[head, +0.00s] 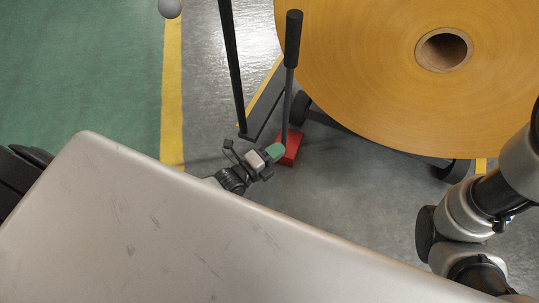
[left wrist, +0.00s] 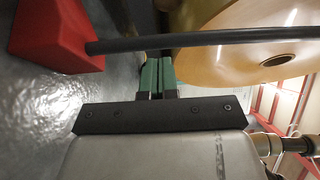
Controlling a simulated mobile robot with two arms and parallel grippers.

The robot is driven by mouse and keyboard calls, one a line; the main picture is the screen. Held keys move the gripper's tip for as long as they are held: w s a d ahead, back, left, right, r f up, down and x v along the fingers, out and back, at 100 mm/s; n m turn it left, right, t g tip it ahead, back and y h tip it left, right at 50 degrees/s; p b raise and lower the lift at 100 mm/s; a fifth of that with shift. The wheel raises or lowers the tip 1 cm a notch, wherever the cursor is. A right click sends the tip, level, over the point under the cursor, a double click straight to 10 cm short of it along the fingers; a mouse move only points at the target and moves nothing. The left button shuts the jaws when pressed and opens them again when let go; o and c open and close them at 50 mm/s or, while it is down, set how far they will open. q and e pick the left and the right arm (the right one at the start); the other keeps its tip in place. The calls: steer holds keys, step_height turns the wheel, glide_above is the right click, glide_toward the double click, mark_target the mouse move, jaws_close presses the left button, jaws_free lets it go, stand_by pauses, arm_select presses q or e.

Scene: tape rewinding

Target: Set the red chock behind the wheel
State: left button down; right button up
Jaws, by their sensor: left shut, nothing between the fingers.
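The red chock (head: 291,148) sits on the grey floor, with a long dark handle (head: 290,85) rising from it to a thick black grip. In the head view a dark cart wheel (head: 300,107) under the big roll is just above the chock, with a small gap. My left gripper (head: 275,152) has green fingertips, partly over the chock's left side. In the left wrist view its fingers (left wrist: 158,77) are shut and empty; the handle (left wrist: 210,39) crosses just past their tips and the chock (left wrist: 57,36) is at upper left. I cannot tell whether they touch. My right gripper is not visible.
A large orange-brown roll (head: 390,60) with a hollow core fills the upper right. Another wheel (head: 450,170) is under it. A thin black post (head: 232,70) stands left of the handle. Yellow floor lines (head: 172,90) border a green area. Grey floor below the roll is clear.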

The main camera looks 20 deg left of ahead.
arm_select(q)
steer(key=shift+w+a, duration=0.2)
steer(key=shift+w, duration=0.3)
steer(key=shift+w+a, duration=0.2)
steer(key=shift+w, duration=0.45)
steer(key=shift+w+a, duration=0.2)
steer(key=shift+w, duration=0.4)
